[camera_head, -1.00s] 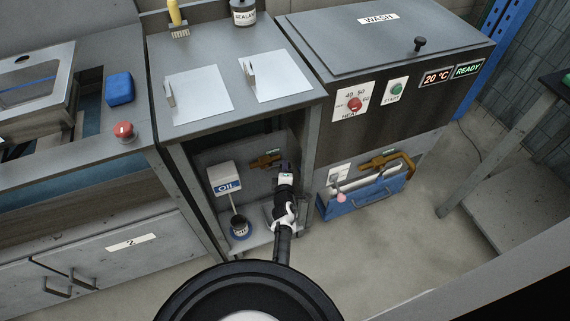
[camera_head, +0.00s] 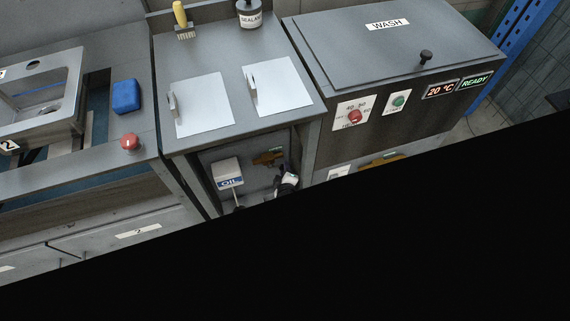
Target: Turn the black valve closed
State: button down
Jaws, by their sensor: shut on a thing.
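Inside the open cabinet under the middle counter, a brass fitting (camera_head: 268,158) is fixed to the back panel. My gripper (camera_head: 284,173) is at the right of this fitting, shut on the black valve. The valve handle is small, dark and mostly hidden by the gripper, so its angle cannot be made out. Only the front end of my gripper shows; the rest of the arm is hidden behind a large black area across the lower part of the view.
A white OIL box (camera_head: 228,172) is left of my gripper in the cabinet. The cabinet's right post (camera_head: 305,150) stands close beside it. The wash machine (camera_head: 395,45) is to the right, with another brass pipe (camera_head: 380,160) below it.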

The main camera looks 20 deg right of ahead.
jog(key=shift+w+a+r, duration=0.1)
jog(key=c, duration=1.3)
grip_release()
jog(key=shift+o, duration=0.2)
jog(key=p+v, duration=0.6)
jog(key=v, duration=0.7)
jog(key=shift+s, duration=0.4)
jog(key=shift+r, duration=0.1)
jog(key=shift+c, duration=0.2)
